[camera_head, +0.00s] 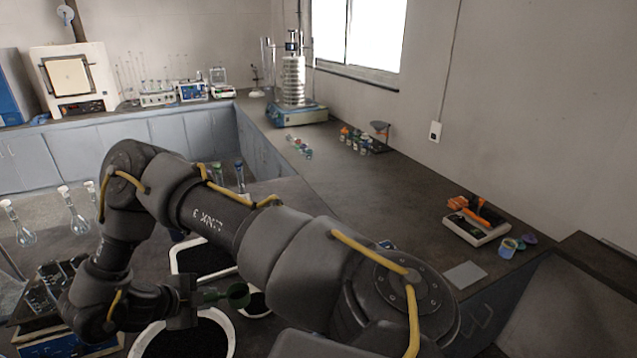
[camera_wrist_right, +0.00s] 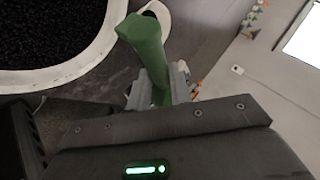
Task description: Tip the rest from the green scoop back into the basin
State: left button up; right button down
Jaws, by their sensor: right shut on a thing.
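My right gripper (camera_head: 194,296) is shut on the green scoop's handle. The scoop's cup (camera_head: 237,294) points to the right in the head view, near the basins. In the right wrist view the green scoop (camera_wrist_right: 146,42) rises from between my right gripper's fingers (camera_wrist_right: 158,92). A white-rimmed basin (camera_head: 228,328) of black grains is at the bottom of the head view, left of the cup. A white-rimmed basin rim (camera_wrist_right: 75,70) with black grains fills the upper left of the wrist view. What the cup holds cannot be seen. My left gripper is not in view.
Another white-rimmed container (camera_head: 174,258) with dark contents lies behind my right arm, and a small white-rimmed one (camera_head: 268,312) is beside the cup. Flasks (camera_head: 75,215) stand at left. The sieve shaker (camera_head: 293,85) is at the back; a scale (camera_head: 476,228) with an orange item is at right.

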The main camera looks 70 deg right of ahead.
jog(key=s+d+f+m+g+y+p, duration=0.1)
jog(key=s+d+m+y+p, duration=0.2)
jog(key=s+d+m+y, duration=0.5)
jog(key=s+d+f+m+g+y+p, duration=0.1)
jog(key=s+d+m+g+y+p, duration=0.1)
jog(key=s+d+m+y, duration=0.7)
jog(key=s+d+m+p, duration=0.1)
jog(key=s+d+m, duration=0.1)
jog(key=s+m, duration=0.5)
jog(key=shift+f+m, duration=0.15)
jog(key=shift+m, duration=1.65)
